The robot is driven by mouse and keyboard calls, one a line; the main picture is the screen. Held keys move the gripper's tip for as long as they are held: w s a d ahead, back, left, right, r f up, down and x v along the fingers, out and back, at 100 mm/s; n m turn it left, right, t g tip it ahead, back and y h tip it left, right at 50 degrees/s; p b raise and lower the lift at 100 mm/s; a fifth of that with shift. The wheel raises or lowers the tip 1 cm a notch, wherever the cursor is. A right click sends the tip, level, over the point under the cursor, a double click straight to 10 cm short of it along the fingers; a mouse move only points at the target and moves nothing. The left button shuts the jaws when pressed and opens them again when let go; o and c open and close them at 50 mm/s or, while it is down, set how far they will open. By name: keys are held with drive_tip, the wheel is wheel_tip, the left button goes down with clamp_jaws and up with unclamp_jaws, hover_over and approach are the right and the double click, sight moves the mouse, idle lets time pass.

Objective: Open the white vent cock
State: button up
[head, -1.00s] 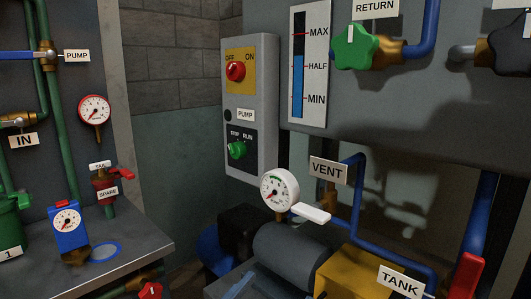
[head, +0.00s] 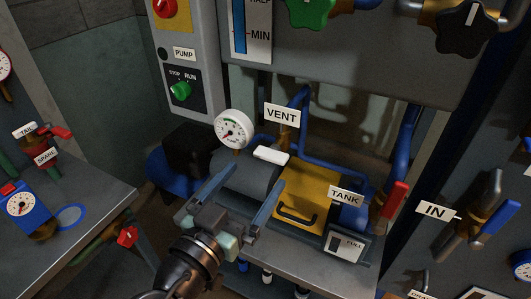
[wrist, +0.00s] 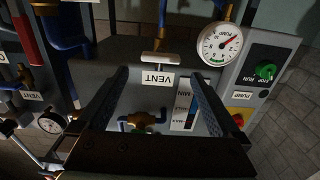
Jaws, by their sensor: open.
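The white vent cock handle (head: 271,155) is a flat white lever, just right of the white-faced gauge and below the VENT label (head: 282,115). A brass body shows behind it. In the wrist view the white handle (wrist: 160,59) lies crosswise near the upper middle, beside the VENT label (wrist: 157,78). My gripper (head: 252,178) is open and empty, its two blue-grey fingers reaching up towards the handle from below. In the wrist view my gripper (wrist: 160,76) has its fingertips to either side of the handle's line, apparently short of it. No contact shows.
The white-faced gauge (head: 234,129) stands close left of the handle. A blue pipe (head: 304,145) runs behind it. A yellow box (head: 309,190) with a black grip and the red TANK lever (head: 395,199) lie to the right. A grey pump panel (head: 186,75) stands at upper left.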

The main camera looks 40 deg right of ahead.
sight(268, 158)
drive_tip(key=x, duration=0.6)
drive_tip(key=shift+w+d+p, duration=0.15)
drive_tip(key=shift+d+p, duration=0.05)
drive_tip(key=shift+p, duration=0.15)
drive_tip(key=c, duration=1.2)
